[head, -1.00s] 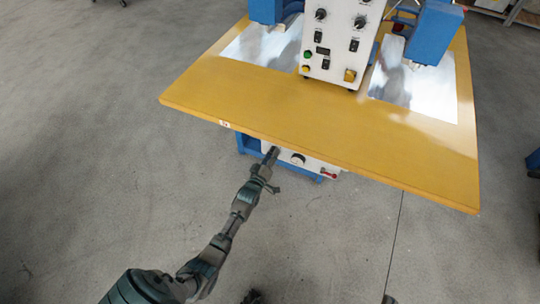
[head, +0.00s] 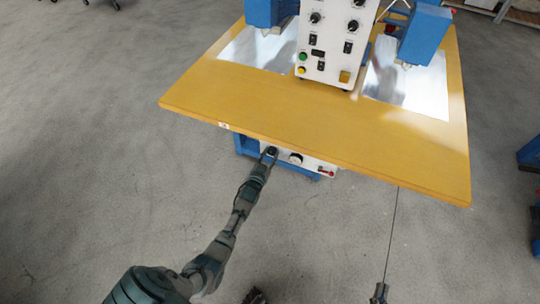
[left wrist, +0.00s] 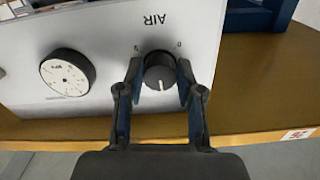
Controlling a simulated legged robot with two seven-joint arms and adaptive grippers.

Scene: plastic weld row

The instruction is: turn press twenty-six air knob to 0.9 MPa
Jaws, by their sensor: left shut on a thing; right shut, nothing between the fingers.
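The black AIR knob (left wrist: 158,78) sits on a white panel in the left wrist view. Its white pointer line faces the bottom of that picture, where the AIR lettering is upside down. My left gripper (left wrist: 160,68) is shut on the knob, one finger on each side. In the head view the left gripper (head: 269,153) is at the panel under the table's front edge. A round pressure gauge (left wrist: 67,72) is beside the knob; its reading is too small to tell. My right gripper (head: 380,292) is at the bottom edge, shut and empty, away from the press.
The yellow table (head: 300,120) overhangs the panel, with a small number tag (head: 224,126) on its edge. A white control box (head: 330,45) stands on it between blue press heads. A red lever (head: 326,172) is right of the gauge. The floor in front is clear.

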